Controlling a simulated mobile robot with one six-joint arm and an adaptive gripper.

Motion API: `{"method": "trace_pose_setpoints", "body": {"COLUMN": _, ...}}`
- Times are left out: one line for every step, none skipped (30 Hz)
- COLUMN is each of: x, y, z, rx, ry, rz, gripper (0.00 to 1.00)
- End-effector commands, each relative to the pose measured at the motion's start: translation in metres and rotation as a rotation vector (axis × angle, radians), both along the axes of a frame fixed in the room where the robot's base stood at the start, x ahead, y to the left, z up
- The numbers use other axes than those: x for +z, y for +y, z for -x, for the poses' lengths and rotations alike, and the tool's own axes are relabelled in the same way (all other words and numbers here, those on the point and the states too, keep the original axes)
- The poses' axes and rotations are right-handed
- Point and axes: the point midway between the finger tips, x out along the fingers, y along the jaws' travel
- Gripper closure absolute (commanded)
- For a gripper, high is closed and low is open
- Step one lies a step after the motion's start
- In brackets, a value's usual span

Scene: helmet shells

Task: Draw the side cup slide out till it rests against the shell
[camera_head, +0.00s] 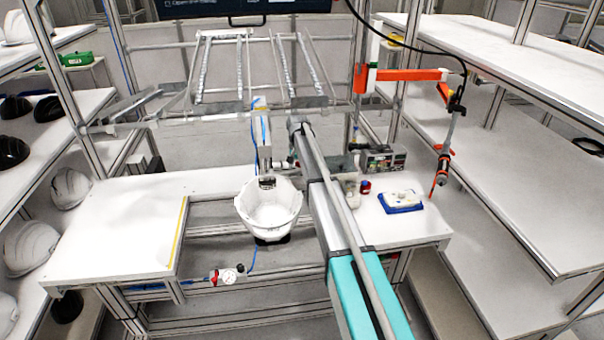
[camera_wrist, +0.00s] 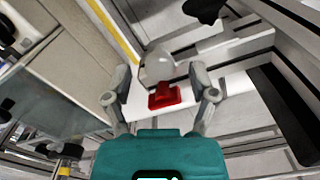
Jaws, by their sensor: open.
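A white helmet shell (camera_head: 268,210), hollow side up, sits at the front middle of the bench in the head view, with a dark clamp-like piece (camera_head: 267,183) at its back rim. My gripper (camera_wrist: 160,80) shows in the wrist view with its two grey fingers apart and nothing gripped. Beyond and between the fingers is a red block (camera_wrist: 165,96) with a pale rounded dome (camera_wrist: 158,64) behind it. I cannot tell whether this is the side cup slide, nor how far it is from the fingers. I cannot make out my gripper in the head view.
The white bench (camera_head: 120,220) is mostly clear on the left, with a yellow strip (camera_head: 178,232). A red-and-white fitting (camera_head: 226,276) sits below its front edge. A blue tray (camera_head: 402,204) lies right. A hanging tool (camera_head: 443,165) and side shelves (camera_head: 520,180) flank the space.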

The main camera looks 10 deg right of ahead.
Motion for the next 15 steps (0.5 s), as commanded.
{"method": "trace_pose_setpoints", "body": {"x": -0.0047, "y": -0.0001, "z": 0.0000, "rx": 0.000, "ry": 0.000, "rz": 0.000, "gripper": 0.26}}
{"method": "trace_pose_setpoints", "body": {"x": -0.0057, "y": -0.0001, "z": -0.0001, "rx": 0.000, "ry": 0.000, "rz": 0.000, "gripper": 0.26}}
{"method": "trace_pose_setpoints", "body": {"x": -0.0066, "y": -0.0001, "z": 0.0000, "rx": 0.000, "ry": 0.000, "rz": 0.000, "gripper": 0.26}}
{"method": "trace_pose_setpoints", "body": {"x": -0.0072, "y": -0.0001, "z": -0.0001, "rx": 0.000, "ry": 0.000, "rz": 0.000, "gripper": 0.26}}
{"method": "trace_pose_setpoints", "body": {"x": -0.0077, "y": -0.0002, "z": 0.0000, "rx": 0.000, "ry": 0.000, "rz": 0.000, "gripper": 0.26}}
{"method": "trace_pose_setpoints", "body": {"x": -0.0081, "y": -0.0002, "z": 0.0000, "rx": 0.000, "ry": 0.000, "rz": 0.000, "gripper": 0.26}}
{"method": "trace_pose_setpoints", "body": {"x": -0.0083, "y": -0.0002, "z": 0.0000, "rx": 0.000, "ry": 0.000, "rz": 0.000, "gripper": 0.26}}
{"method": "trace_pose_setpoints", "body": {"x": -0.0084, "y": -0.0002, "z": 0.0000, "rx": 0.000, "ry": 0.000, "rz": 0.000, "gripper": 0.26}}
{"method": "trace_pose_setpoints", "body": {"x": -0.0084, "y": -0.0002, "z": 0.0000, "rx": 0.000, "ry": 0.000, "rz": 0.000, "gripper": 0.26}}
{"method": "trace_pose_setpoints", "body": {"x": -0.0083, "y": -0.0002, "z": 0.0000, "rx": 0.000, "ry": 0.000, "rz": 0.000, "gripper": 0.26}}
{"method": "trace_pose_setpoints", "body": {"x": -0.0083, "y": -0.0004, "z": -0.0001, "rx": 0.000, "ry": 0.000, "rz": 0.000, "gripper": 0.26}}
{"method": "trace_pose_setpoints", "body": {"x": -0.0081, "y": -0.0003, "z": 0.0000, "rx": 0.000, "ry": 0.000, "rz": 0.000, "gripper": 0.26}}
{"method": "trace_pose_setpoints", "body": {"x": -0.0081, "y": -0.0003, "z": 0.0000, "rx": 0.000, "ry": 0.000, "rz": 0.000, "gripper": 0.26}}
{"method": "trace_pose_setpoints", "body": {"x": -0.0080, "y": -0.0003, "z": 0.0000, "rx": 0.000, "ry": 0.000, "rz": 0.000, "gripper": 0.26}}
{"method": "trace_pose_setpoints", "body": {"x": -0.0080, "y": -0.0003, "z": 0.0000, "rx": 0.000, "ry": 0.000, "rz": 0.000, "gripper": 0.26}}
